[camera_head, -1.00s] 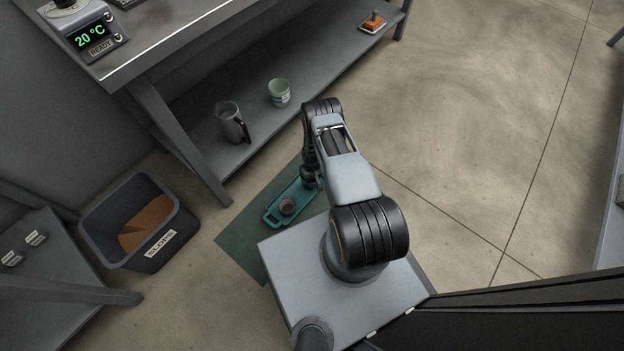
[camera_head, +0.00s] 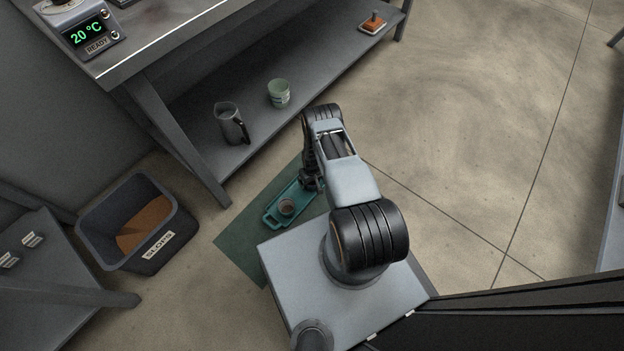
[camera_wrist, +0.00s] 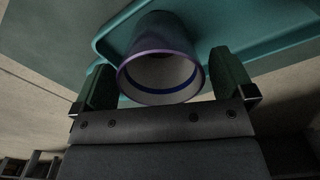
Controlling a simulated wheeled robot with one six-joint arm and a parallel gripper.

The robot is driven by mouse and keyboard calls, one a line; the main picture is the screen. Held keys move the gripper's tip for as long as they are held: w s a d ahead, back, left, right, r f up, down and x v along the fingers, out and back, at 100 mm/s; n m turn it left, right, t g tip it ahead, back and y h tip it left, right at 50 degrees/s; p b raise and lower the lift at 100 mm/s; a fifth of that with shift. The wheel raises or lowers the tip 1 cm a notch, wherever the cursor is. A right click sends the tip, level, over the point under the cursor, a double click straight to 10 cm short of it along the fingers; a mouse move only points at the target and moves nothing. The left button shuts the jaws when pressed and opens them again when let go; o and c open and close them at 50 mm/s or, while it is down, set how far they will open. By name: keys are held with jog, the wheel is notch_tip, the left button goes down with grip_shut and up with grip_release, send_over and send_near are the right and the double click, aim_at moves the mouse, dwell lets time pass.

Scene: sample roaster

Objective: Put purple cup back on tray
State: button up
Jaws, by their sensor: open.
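The purple cup (camera_wrist: 157,56) shows in the wrist view with its open mouth toward the camera and a blue ring inside. It is against the teal tray (camera_wrist: 285,65), its base end over the tray's surface; whether it rests fully on it I cannot tell. My gripper (camera_wrist: 163,62) is open, with one green-padded finger on each side of the cup; contact is unclear. In the head view my gripper (camera_head: 312,180) is low over the far end of the tray (camera_head: 271,218). The purple cup is not distinguishable there, hidden by my arm.
The tray lies on a green mat (camera_head: 240,246) on the floor. A slops bin (camera_head: 150,253) is to the left. A pitcher (camera_head: 229,122) and pale green cup (camera_head: 278,93) stand on the low shelf. Floor at right is clear.

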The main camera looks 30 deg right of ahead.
notch_tip(320, 180, up, 12)
jog(key=p, duration=0.5)
jog(key=shift+r, duration=0.15)
dwell(0.4)
jog(key=w+a+r+t+p, duration=0.2)
jog(key=r+p, duration=0.5)
jog(key=r, duration=1.4)
jog(key=w+a+r+p, duration=0.25)
jog(key=r+p, duration=0.35)
jog(key=r, duration=1.6)
jog(key=s+a+r+p, duration=0.1)
jog(key=s+r+p, duration=0.35)
jog(key=r, duration=0.75)
jog(key=s+a+r+p, duration=0.25)
jog(key=r+p, duration=0.25)
jog(key=r, duration=0.7)
jog(key=s+a+r+t+p, duration=0.1)
jog(key=s+r+p, duration=0.6)
jog(key=s+r, duration=0.6)
jog(key=shift+s+a+r+t, duration=0.15)
jog(key=shift+a+r+t, duration=0.2)
jog(key=shift+r, duration=0.6)
